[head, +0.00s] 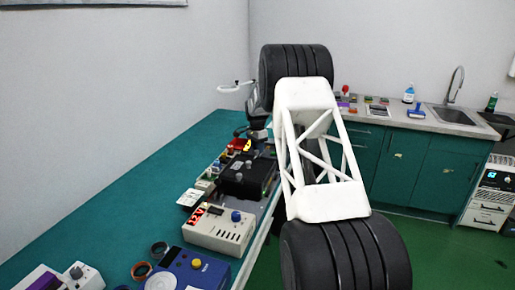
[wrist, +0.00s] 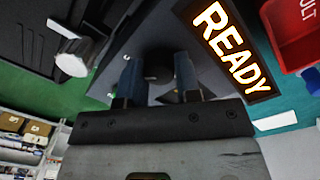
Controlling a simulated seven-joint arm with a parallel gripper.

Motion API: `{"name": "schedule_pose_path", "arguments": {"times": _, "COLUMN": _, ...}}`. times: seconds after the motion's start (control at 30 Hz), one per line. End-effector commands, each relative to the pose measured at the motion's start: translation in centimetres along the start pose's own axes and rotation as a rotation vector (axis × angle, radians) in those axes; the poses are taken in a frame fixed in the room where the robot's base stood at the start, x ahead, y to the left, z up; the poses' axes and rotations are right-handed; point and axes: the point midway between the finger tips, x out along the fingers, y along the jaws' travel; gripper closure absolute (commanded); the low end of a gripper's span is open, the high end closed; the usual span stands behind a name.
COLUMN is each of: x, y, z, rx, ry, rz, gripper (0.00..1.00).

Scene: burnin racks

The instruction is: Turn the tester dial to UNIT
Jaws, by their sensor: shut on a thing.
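In the wrist view my gripper (wrist: 158,72) has its two blue fingers on either side of a dark round knob (wrist: 158,62), which appears to be the tester dial. The fingers are shut on it. The knob sits on a dark grey panel (wrist: 125,52), the face of the tester. A display (wrist: 226,46) on the panel reads READY in glowing letters. I cannot see a UNIT mark or which way the dial points.
A silver-white knob (wrist: 74,56) and a red bin (wrist: 295,35) are near the gripper. In the head view, a beige supply (head: 220,232), a black box (head: 247,178) and a blue device (head: 190,268) stand on the teal bench (head: 130,200). The bench's left side is clear.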

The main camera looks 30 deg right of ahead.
Motion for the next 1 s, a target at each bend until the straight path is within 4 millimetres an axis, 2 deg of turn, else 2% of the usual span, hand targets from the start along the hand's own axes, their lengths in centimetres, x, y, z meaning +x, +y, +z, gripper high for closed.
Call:
{"name": "schedule_pose_path", "arguments": {"times": 0.07, "x": -0.1, "y": 0.0, "z": 0.0, "rx": 0.000, "ry": 0.001, "rz": -0.001, "gripper": 0.93}}
{"name": "schedule_pose_path", "arguments": {"times": 0.1, "x": -0.1, "y": 0.0, "z": 0.0, "rx": 0.000, "ry": 0.001, "rz": -0.001, "gripper": 0.66}}
{"name": "schedule_pose_path", "arguments": {"times": 0.27, "x": -0.1, "y": 0.0, "z": 0.0, "rx": -0.001, "ry": 0.000, "rz": -0.001, "gripper": 0.44}}
{"name": "schedule_pose_path", "arguments": {"times": 0.67, "x": -0.4, "y": 0.0, "z": 0.0, "rx": -0.001, "ry": 0.000, "rz": -0.001, "gripper": 0.44}}
{"name": "schedule_pose_path", "arguments": {"times": 0.87, "x": -2.0, "y": 0.0, "z": 0.0, "rx": -0.001, "ry": 0.000, "rz": -0.001, "gripper": 0.44}}
{"name": "schedule_pose_path", "arguments": {"times": 1.0, "x": -3.8, "y": 0.0, "z": 0.0, "rx": -0.001, "ry": 0.001, "rz": -0.001, "gripper": 0.44}}
